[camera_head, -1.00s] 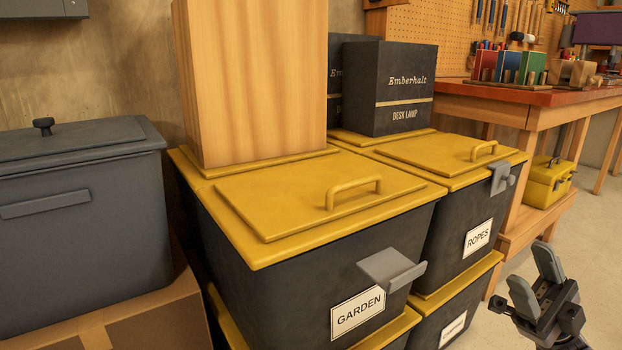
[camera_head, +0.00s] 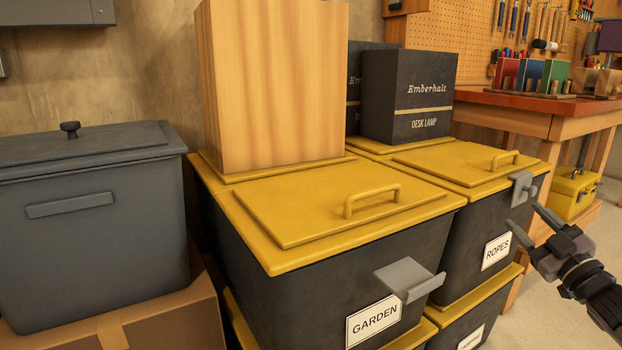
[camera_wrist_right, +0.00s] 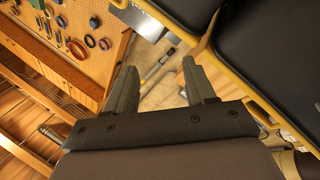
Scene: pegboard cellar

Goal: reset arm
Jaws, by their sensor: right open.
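My right gripper (camera_head: 528,224) is at the right of the head view, in front of the bin labelled ROPES (camera_head: 478,230). Its two fingers are apart and nothing is between them. In the right wrist view the gripper (camera_wrist_right: 160,85) is also open and empty, with the floor beyond its fingertips. My left gripper is in neither view.
A GARDEN bin (camera_head: 320,290) with a yellow lid and grey latch (camera_head: 408,278) stands in the centre. A wooden box (camera_head: 275,90) and a Desk Lamp box (camera_head: 408,95) stand on lids. A grey bin (camera_head: 90,240) is left. A workbench (camera_head: 545,108) is behind, right.

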